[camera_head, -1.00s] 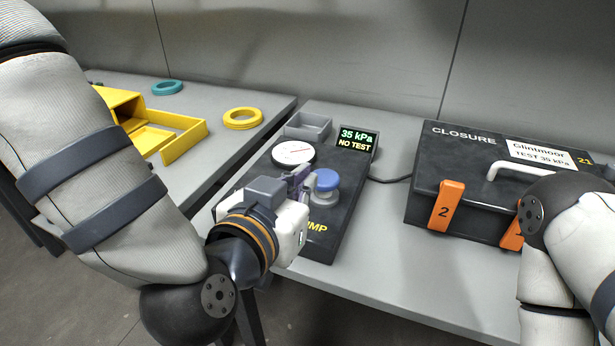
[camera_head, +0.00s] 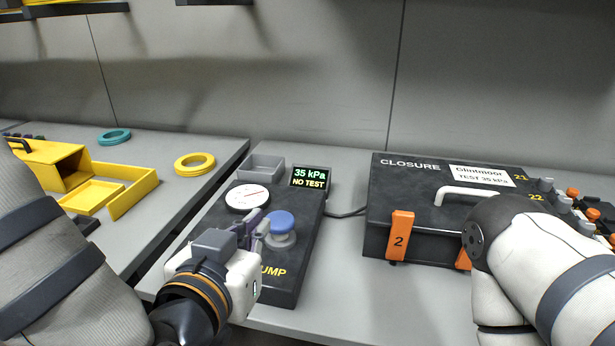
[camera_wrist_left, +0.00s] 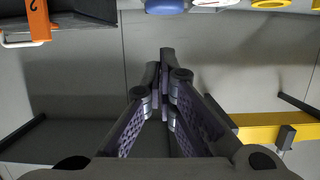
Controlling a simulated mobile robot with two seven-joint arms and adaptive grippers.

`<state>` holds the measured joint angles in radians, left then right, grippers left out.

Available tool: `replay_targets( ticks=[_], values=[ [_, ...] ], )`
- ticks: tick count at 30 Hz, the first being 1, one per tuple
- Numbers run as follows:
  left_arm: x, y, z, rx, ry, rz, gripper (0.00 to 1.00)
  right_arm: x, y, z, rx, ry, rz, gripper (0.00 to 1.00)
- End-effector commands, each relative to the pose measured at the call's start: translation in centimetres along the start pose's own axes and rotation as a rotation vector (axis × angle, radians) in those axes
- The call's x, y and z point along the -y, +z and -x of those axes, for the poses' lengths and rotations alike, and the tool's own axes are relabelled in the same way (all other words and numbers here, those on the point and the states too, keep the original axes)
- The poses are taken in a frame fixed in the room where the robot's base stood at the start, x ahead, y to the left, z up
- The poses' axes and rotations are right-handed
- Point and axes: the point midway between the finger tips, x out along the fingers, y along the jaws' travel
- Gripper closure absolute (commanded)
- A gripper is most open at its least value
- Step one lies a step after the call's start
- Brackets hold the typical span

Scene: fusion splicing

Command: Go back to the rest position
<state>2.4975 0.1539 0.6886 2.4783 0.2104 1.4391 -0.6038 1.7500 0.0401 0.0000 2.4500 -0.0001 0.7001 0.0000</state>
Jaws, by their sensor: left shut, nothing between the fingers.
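My left gripper (camera_head: 258,226) is in front of the pump (camera_head: 285,265), close to its blue knob (camera_head: 283,226); I cannot tell in the head view whether they touch. In the left wrist view the left gripper (camera_wrist_left: 165,62) has its fingertips together with nothing between them, and the blue knob (camera_wrist_left: 165,5) is at the top edge, apart from the tips. My right arm comes in from the right in front of the closure box; its gripper is not visible.
The black closure box (camera_head: 410,190) has an orange latch (camera_head: 400,235) marked 2. The display (camera_head: 310,177) reads 35 kPa, NO TEST. A grey tray (camera_head: 262,168), yellow ring (camera_head: 195,162), teal ring (camera_head: 114,136) and yellow case (camera_head: 60,165) are behind or left.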

Motion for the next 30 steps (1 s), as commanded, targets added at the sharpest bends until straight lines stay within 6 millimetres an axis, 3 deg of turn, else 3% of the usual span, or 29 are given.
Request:
replay_targets(
  ticks=[12, 14, 17, 20, 22, 24, 26, 27, 30],
  values=[
    [0.0, 0.0, 0.0, 0.001, 0.000, 0.000, 1.00, 0.0, 0.0, 0.0, 0.000, 0.000, 0.000, 0.60],
    [0.1, 0.8, 0.0, 0.022, 0.001, 0.005, 1.00, 0.0, 0.0, 0.0, 0.000, 0.000, 0.000, 0.60],
    [0.6, 6.1, 0.1, 0.159, 0.013, 0.038, 1.00, 0.0, 0.0, 0.0, 0.000, 0.000, 0.000, 0.60],
    [1.5, 15.0, 1.9, 0.399, 0.020, 0.101, 1.00, 0.0, 0.0, 0.0, -0.001, 0.000, 0.000, 0.60],
    [2.2, 21.2, 4.4, 0.578, 0.014, 0.147, 1.00, 0.0, 0.0, 0.0, -0.001, 0.000, 0.000, 0.60],
    [2.9, 26.9, 7.9, 0.760, -0.003, 0.193, 1.00, 0.0, 0.0, 0.1, -0.002, 0.000, 0.000, 0.60],
    [3.6, 31.4, 11.7, 0.921, -0.026, 0.230, 1.00, 0.0, -0.1, 0.1, -0.003, 0.000, 0.000, 0.60],
    [4.1, 34.0, 14.5, 1.025, -0.046, 0.254, 1.00, 0.0, -0.1, 0.1, -0.003, 0.000, 0.000, 0.60],
    [5.2, 38.7, 21.4, 1.257, -0.104, 0.298, 1.00, 0.0, -0.1, 0.1, -0.004, 0.000, 0.000, 0.60]
  ],
)
